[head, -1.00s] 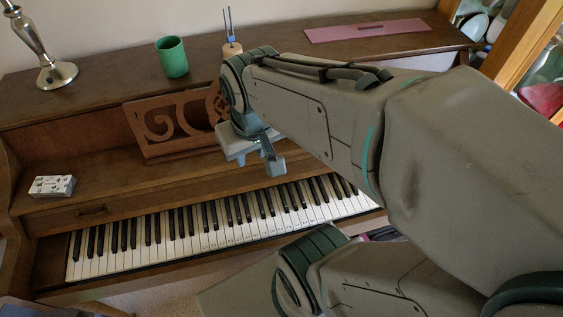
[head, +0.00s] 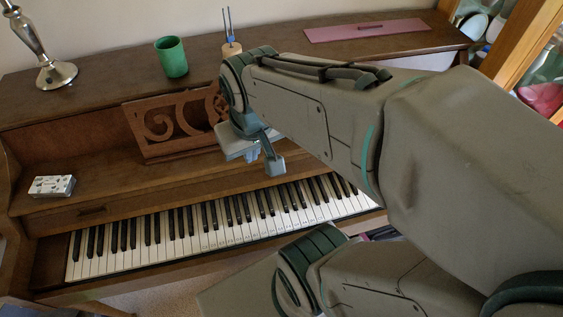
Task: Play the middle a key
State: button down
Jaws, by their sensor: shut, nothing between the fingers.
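The piano keyboard (head: 150,249) runs across the lower middle, with white and black keys. Small marks show on several white keys near its middle, too small to read, so I cannot tell which one is the middle A key. My gripper (head: 252,156) hangs from the arm's end in front of the music stand, above and behind the middle keys. It is shut and empty, and appears apart from the keys. Its wrist partly hides the fingers. My arm hides the keyboard's right end.
A carved music stand (head: 170,128) stands behind the keys. A patterned box (head: 52,186) lies on the left ledge. A green cup (head: 172,57), a silver lamp (head: 55,73), a wooden holder (head: 231,49) and a pink folder (head: 368,30) are on top of the piano.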

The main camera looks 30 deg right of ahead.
aim_at(301, 213)
jog(key=z, duration=1.6)
jog(key=k, duration=1.75)
jog(key=u, duration=0.9)
jog(key=i, duration=1)
jog(key=u, duration=0.05)
